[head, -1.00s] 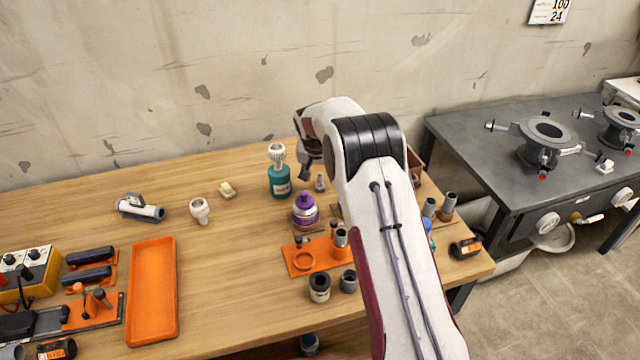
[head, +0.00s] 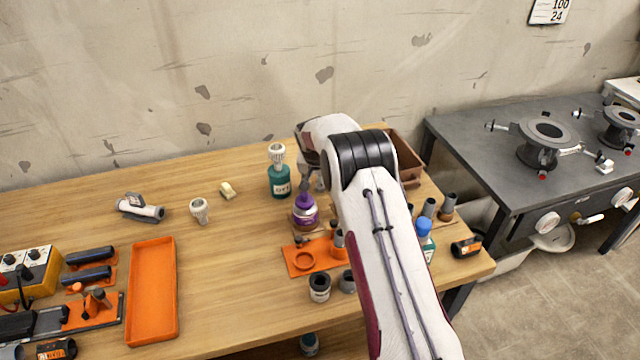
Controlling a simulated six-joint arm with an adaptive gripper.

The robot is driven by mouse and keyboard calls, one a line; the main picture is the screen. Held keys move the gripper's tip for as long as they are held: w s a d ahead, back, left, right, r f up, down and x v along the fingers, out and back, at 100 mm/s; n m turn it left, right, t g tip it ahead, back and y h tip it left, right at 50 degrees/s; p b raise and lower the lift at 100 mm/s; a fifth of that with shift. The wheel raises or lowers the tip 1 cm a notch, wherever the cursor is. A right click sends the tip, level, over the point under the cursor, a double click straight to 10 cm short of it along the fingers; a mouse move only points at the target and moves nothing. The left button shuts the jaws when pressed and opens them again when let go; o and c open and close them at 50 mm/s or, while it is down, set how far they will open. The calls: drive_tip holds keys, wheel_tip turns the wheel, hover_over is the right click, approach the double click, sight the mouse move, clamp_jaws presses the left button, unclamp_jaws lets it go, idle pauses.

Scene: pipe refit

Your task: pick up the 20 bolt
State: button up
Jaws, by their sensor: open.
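A small grey metal piece (head: 320,184), perhaps the bolt, stands on the table behind the purple-capped bottle (head: 305,212). It is mostly hidden by my arm, and no "20" marking is legible. My gripper (head: 304,187) is small in the head view, partly hidden behind my arm. It is open, pointing down just left of the grey piece and close above the purple cap. I cannot tell whether it touches either.
A teal bottle (head: 279,181) with a white fitting on top stands just left of my gripper. An orange holder (head: 300,262) and dark cylinders (head: 319,288) are in front. A brown bin (head: 405,160) is behind my arm.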

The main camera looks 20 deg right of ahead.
sight(319, 188)
drive_tip(key=shift+f, duration=0.15)
idle(0.4)
clamp_jaws()
drive_tip(key=shift+w, duration=0.1)
wheel_tip(319, 188, up, 10)
idle(0.8)
idle(0.4)
